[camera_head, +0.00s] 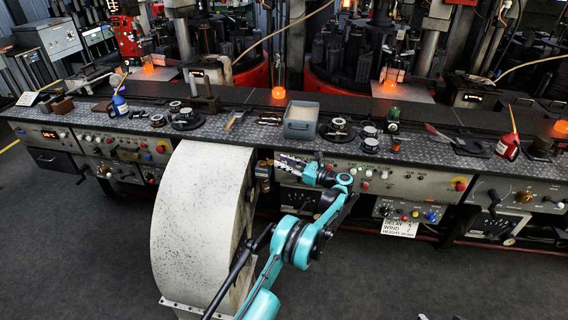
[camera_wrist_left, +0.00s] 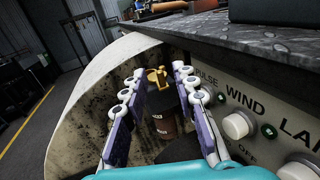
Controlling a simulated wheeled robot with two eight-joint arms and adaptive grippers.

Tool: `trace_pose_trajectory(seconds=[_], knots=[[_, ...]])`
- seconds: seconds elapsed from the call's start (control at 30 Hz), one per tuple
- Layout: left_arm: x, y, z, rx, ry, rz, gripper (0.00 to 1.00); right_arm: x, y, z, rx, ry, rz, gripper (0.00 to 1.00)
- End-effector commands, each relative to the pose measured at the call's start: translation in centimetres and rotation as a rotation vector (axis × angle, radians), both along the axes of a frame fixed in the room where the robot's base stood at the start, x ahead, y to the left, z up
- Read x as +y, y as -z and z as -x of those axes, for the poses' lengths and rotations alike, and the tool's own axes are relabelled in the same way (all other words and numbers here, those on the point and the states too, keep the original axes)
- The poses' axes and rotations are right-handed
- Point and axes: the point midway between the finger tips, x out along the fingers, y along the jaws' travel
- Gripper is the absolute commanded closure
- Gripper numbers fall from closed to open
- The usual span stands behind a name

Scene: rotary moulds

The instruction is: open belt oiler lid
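The belt oiler (camera_head: 263,172) is a small brass-and-dark unit mounted beside the big pale belt guard, under the bench edge. In the left wrist view, its brass lid (camera_wrist_left: 157,78) sits on top of a dark reddish-brown body (camera_wrist_left: 163,118). The lid looks down. My left gripper (camera_head: 280,162) reaches in from the right of the oiler. In the wrist view the left gripper (camera_wrist_left: 160,84) is open, its fingers on either side of the oiler, with gaps. Only small pale bits, perhaps my right gripper, show at the head view's bottom edge.
The curved belt guard (camera_head: 203,220) stands close on the left of the oiler. The control panel (camera_head: 420,175) with knobs is close on the right. The bench top (camera_head: 350,112) overhangs above, holding a grey bin (camera_head: 301,120) and several parts. The floor in front is clear.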

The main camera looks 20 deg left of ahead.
Motion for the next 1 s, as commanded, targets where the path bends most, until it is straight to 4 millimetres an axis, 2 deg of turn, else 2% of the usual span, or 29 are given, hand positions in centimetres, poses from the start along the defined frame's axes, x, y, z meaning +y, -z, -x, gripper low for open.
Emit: trace_pose_trajectory(seconds=[0.17,0.4,0.6,0.8,1.0], knots=[[-1.8,0.0,0.1,0.000,0.002,0.000,0.72,0.0,0.0,0.0,0.000,0.000,0.000,0.60],[-7.0,0.0,0.7,0.000,0.003,0.000,0.72,0.0,0.0,0.0,0.000,0.000,0.000,0.60],[-10.4,0.0,1.1,0.000,0.001,0.000,0.72,0.0,0.0,0.0,0.000,0.000,0.000,0.60],[-11.8,0.0,1.3,0.000,0.000,0.000,0.72,0.0,0.0,0.0,0.000,0.000,0.000,0.60],[-11.9,0.0,1.3,0.000,0.000,0.000,0.72,0.0,0.0,0.0,0.000,0.000,0.000,0.60]])
